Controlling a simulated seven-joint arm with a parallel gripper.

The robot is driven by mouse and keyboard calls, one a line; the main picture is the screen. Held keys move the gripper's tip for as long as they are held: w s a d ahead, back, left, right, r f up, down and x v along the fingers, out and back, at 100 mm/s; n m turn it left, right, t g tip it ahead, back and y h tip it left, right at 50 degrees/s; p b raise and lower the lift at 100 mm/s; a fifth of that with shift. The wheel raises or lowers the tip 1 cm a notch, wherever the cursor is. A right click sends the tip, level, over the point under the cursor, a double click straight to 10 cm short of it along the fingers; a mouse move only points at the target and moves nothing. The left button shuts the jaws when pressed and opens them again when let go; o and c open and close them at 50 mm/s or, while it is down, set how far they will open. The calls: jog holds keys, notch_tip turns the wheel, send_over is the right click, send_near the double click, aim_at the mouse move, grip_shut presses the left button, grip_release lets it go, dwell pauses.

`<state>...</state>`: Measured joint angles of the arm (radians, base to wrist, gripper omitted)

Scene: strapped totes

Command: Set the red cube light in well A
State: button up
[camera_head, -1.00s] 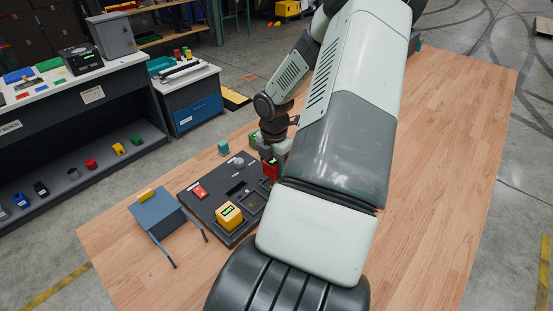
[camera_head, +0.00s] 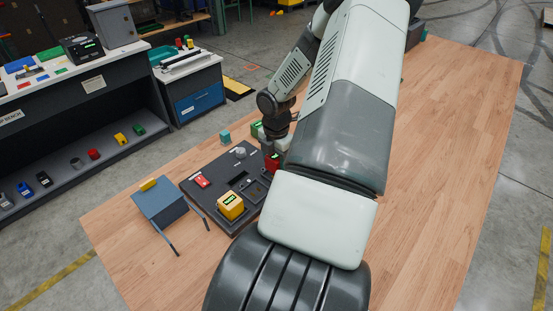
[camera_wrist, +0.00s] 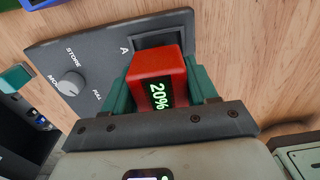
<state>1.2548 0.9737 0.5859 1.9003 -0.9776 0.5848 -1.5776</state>
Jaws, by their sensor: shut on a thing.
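The red cube light (camera_wrist: 157,78) shows a lit "20%" display in the wrist view. My gripper (camera_wrist: 162,86) is shut on it, with a green finger on each side. Well A (camera_wrist: 158,40) is a square dark recess beside the letter A on the dark panel (camera_wrist: 100,45). The cube overlaps the near part of the well in this view; its underside is hidden, and I cannot tell its height above the panel. In the head view the red cube light (camera_head: 273,162) is at the panel's far right edge, partly covered by my arm.
A yellow cube light (camera_head: 230,206) sits on the panel, near a red piece (camera_head: 201,180). A grey knob (camera_wrist: 70,84) stands beside well A. A blue-grey tote (camera_head: 160,205) with straps is left of the panel. A teal block (camera_head: 225,136) and a green one (camera_head: 257,130) lie beyond.

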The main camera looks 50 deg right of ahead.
jog(key=shift+f, duration=0.65)
dwell(0.8)
jog(key=shift+f, duration=0.7)
jog(key=o, duration=1.5)
jog(key=shift+o, duration=0.2)
jog(key=shift+r, duration=4.5)
